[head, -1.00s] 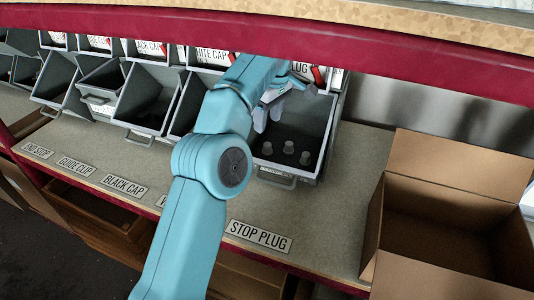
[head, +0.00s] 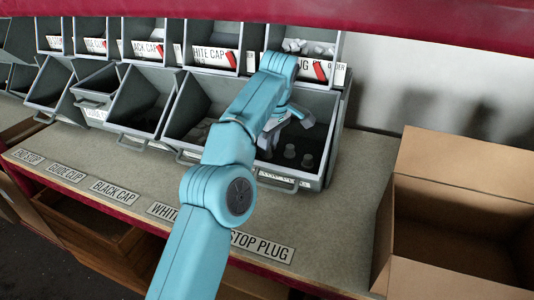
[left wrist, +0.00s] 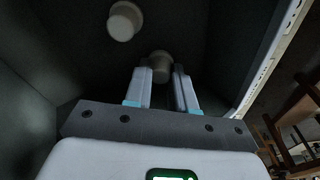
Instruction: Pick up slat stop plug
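The stop plugs are small pale grey-white round pieces on the dark floor of the stop plug bin (head: 318,165). In the head view one plug (head: 289,151) and another (head: 307,160) show below my left gripper (head: 285,128), which is inside the bin and partly hidden by its own arm. In the left wrist view my left gripper (left wrist: 161,73) is open. One plug (left wrist: 160,62) lies in line with the gap between its fingertips; whether they touch it I cannot tell. A second plug (left wrist: 125,20) stands farther up and left. My right gripper is not in view.
More grey bins, such as the black cap bin (head: 140,113), stand in a row to the left. Labelled upper bins (head: 212,40) sit behind. An open cardboard box (head: 455,185) is at the right. The label strip (head: 262,246) lies along the counter front.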

